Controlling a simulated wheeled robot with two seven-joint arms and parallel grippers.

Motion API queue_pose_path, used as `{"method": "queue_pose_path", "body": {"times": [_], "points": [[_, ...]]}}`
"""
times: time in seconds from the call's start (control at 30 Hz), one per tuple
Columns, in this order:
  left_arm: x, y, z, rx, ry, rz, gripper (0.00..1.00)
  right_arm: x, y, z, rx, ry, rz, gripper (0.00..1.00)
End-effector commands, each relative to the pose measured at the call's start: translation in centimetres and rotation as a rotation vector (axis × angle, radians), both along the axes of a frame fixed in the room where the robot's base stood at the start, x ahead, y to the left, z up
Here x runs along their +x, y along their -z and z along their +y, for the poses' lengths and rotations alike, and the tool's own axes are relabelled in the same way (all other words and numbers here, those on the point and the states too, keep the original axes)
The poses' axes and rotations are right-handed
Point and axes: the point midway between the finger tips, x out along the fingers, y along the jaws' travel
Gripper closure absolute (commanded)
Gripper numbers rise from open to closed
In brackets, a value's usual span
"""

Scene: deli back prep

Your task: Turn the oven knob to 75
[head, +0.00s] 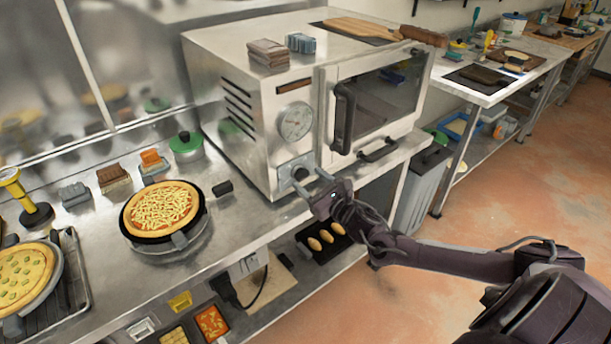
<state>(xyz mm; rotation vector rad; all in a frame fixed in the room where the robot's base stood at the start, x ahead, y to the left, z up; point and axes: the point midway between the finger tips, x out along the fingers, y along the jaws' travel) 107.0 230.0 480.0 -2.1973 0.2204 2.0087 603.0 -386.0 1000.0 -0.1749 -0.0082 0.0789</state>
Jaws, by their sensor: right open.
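The oven (263,133) is a steel box on the counter, with a round dial gauge (295,122) on its front. Below the gauge is the dark oven knob (300,173) on a light plate. My right gripper (306,182) is open at the knob, its fingers reaching toward it from the lower right. I cannot tell whether the fingers touch the knob, and they partly cover its surround. The scale marks on the knob are too small to read. My left gripper is not in view.
The oven door with its dark handle (343,118) is right of the knob. A pizza (161,207) on a round stand and a green-lidded pot (186,146) are on the counter to the left. A tray of bread rolls (322,238) lies on the shelf below.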

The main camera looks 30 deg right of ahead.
Motion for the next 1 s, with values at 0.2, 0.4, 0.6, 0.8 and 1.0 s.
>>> {"method": "queue_pose_path", "body": {"times": [0.2,0.4,0.6,0.8,1.0], "points": [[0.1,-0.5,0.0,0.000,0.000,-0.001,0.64,2.1,0.0,0.1,0.001,0.002,0.001,0.42],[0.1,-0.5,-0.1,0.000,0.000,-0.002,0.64,2.4,0.1,0.2,0.001,0.000,0.002,0.42],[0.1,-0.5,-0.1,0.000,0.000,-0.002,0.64,2.4,0.1,0.2,0.001,0.000,0.002,0.52],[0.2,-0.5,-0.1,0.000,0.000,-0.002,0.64,2.4,0.1,0.2,0.001,0.000,0.002,0.78],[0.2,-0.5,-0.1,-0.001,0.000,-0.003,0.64,2.4,0.1,0.1,0.005,0.000,0.002,0.86]]}}
